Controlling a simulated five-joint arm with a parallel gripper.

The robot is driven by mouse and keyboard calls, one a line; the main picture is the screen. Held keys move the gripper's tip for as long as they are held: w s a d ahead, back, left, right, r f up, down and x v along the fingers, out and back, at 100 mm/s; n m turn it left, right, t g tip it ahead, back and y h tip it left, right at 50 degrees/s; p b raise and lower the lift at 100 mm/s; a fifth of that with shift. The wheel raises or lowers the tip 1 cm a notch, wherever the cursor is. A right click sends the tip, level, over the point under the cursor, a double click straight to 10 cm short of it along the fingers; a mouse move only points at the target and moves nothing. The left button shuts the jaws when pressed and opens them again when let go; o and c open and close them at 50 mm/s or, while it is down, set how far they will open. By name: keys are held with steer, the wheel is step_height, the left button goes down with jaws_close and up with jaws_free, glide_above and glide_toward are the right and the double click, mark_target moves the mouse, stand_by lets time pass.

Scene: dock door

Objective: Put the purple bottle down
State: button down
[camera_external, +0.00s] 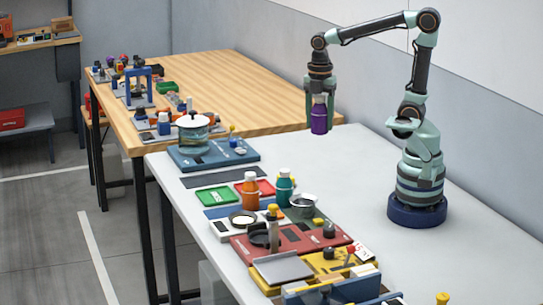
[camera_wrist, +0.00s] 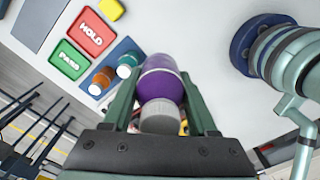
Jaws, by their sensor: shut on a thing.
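The purple bottle (camera_external: 319,118) hangs upright in my gripper (camera_external: 319,92) above the far right part of the white table (camera_external: 335,172). In the external view its purple body shows below the fingers, and free space shows around it. In the wrist view the purple bottle (camera_wrist: 162,85) lies between the two green fingers of my gripper (camera_wrist: 165,90), with its grey cap toward the camera. My gripper is shut on the bottle. The fingers hide part of its upper end in the external view.
An orange bottle (camera_external: 250,190) and a teal bottle (camera_external: 284,187) stand near a green tray (camera_external: 216,194) and a red tray (camera_external: 262,186). A glass pot (camera_external: 193,133) stands on a blue base. A grey pot (camera_external: 304,205) is nearby. The table's right middle is clear.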

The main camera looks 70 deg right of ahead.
steer(key=w+a+r, duration=0.2)
steer(key=w, duration=0.6)
steer(key=w+a+r, duration=0.2)
steer(key=w+r, duration=0.1)
steer(key=w, duration=0.5)
glide_above(216, 197)
steer(key=shift+f, duration=2.85)
step_height(216, 197, down, 19)
steer(key=shift+f, duration=0.15)
steer(key=shift+c, duration=1)
jaws_free()
steer(key=shift+f, duration=0.15)
